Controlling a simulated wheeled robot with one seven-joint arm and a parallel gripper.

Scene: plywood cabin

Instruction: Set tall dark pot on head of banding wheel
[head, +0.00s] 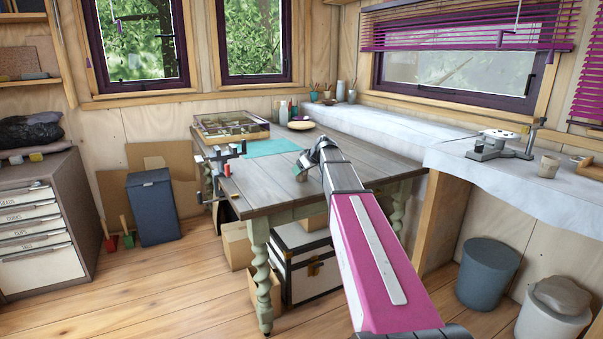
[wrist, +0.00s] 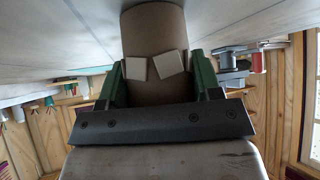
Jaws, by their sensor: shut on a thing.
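My gripper (wrist: 160,88) has its green fingers on either side of a brown, round-sided pot (wrist: 152,25) and is shut on it.
The grey table (head: 270,192) holds a clamp (head: 222,160), a teal mat (head: 272,147) and a display box (head: 231,125). The right bench (head: 455,160) is covered in pale cloth. A tan cup (head: 549,165) stands right of the metal device. Bins (head: 487,272) stand on the floor below.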

